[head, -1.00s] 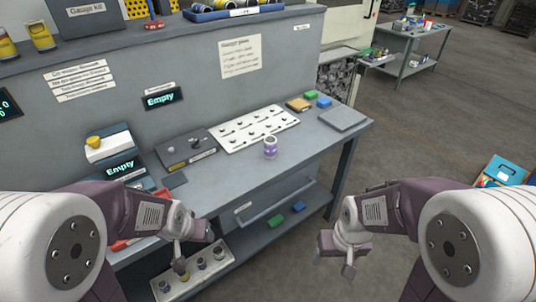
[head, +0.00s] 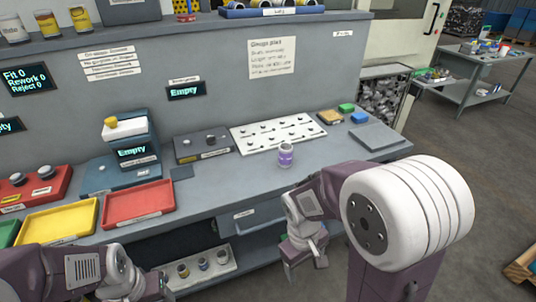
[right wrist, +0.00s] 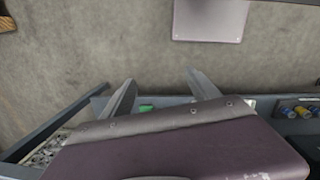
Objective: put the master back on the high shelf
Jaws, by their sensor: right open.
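A small silver-grey cylinder with a purple label (head: 286,155), which looks like the master, stands upright on the workbench (head: 235,187), just in front of the white peg board. The high shelf (head: 200,24) runs along the back above the bench. My right gripper (head: 306,265) is open and empty in front of the bench edge, below and apart from the cylinder. In the right wrist view its two fingers (right wrist: 162,92) are spread with nothing between them. My left gripper (head: 140,290) is at the lower left, partly cut off; its jaws are unclear.
Red (head: 138,204) and yellow (head: 58,227) trays lie on the bench left. A grey plate (head: 380,137) lies on the right. A lower shelf holds a rack of cylinders (head: 202,266).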

